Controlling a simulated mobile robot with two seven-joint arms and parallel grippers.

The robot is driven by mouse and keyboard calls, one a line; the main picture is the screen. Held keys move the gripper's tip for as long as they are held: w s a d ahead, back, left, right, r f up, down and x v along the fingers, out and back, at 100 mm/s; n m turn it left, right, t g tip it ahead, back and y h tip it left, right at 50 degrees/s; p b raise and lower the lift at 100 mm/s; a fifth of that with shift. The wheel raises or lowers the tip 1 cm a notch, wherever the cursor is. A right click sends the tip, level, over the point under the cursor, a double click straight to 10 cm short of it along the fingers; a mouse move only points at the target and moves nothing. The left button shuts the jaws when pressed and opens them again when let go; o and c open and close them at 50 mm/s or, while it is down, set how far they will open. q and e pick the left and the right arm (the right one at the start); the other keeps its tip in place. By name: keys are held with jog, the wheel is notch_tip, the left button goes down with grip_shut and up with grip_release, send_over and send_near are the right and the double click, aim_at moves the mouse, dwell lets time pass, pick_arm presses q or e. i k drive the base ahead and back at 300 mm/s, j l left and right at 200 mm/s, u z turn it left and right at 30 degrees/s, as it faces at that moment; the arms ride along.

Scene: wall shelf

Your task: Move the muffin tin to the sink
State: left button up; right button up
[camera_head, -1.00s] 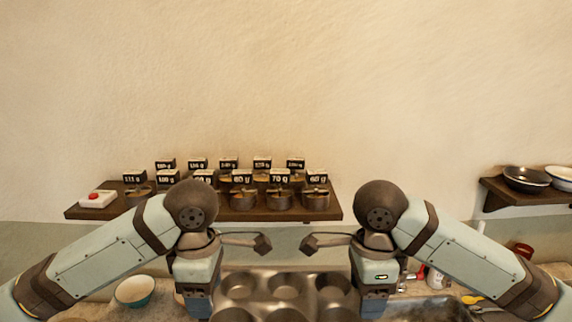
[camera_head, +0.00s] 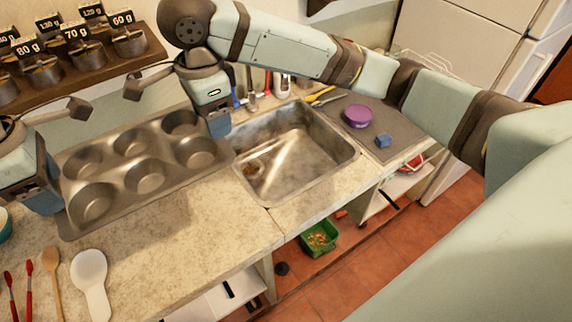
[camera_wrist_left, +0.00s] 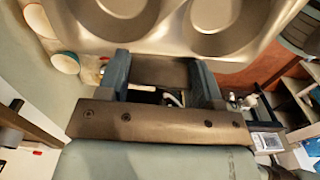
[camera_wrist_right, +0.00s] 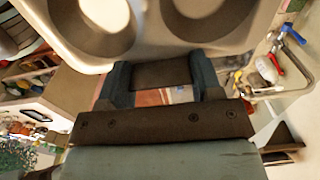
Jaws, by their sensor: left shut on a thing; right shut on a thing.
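The muffin tin (camera_head: 139,162) is a grey metal tray with several round cups, in the head view left of the sink. My left gripper (camera_head: 52,200) is shut on its left end; the left wrist view shows the tin's edge (camera_wrist_left: 170,40) at the jaws. My right gripper (camera_head: 220,125) is shut on its right end, near the sink's corner; the right wrist view shows the tin (camera_wrist_right: 150,50) at the fingertips. The sink (camera_head: 297,152) is a stained metal basin, empty of dishes. I cannot tell whether the tin touches the counter.
A white spoon rest (camera_head: 90,280), a wooden spoon (camera_head: 52,272) and red-handled tools (camera_head: 28,285) lie on the front counter (camera_head: 200,235). A purple bowl (camera_head: 358,116) and a blue sponge (camera_head: 383,141) sit right of the sink. A shelf with weights (camera_head: 100,62) hangs behind.

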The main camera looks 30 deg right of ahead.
aim_at(287, 170)
jog(key=k+l, duration=0.1)
jog(key=l, duration=0.3)
jog(key=k+l+u, duration=0.15)
jog(key=l, duration=0.3)
jog(key=k+l, duration=0.1)
jog(key=l, duration=0.3)
jog(key=k+l+u, duration=0.1)
jog(key=l, duration=0.3)
jog(key=k+l, duration=0.15)
jog(key=l, duration=0.25)
jog(key=k+l+u, duration=0.15)
jog(key=l, duration=0.25)
jog(key=k+l, duration=0.15)
jog(key=l, duration=0.25)
jog(key=k+l+u, duration=0.1)
jog(key=l, duration=0.25)
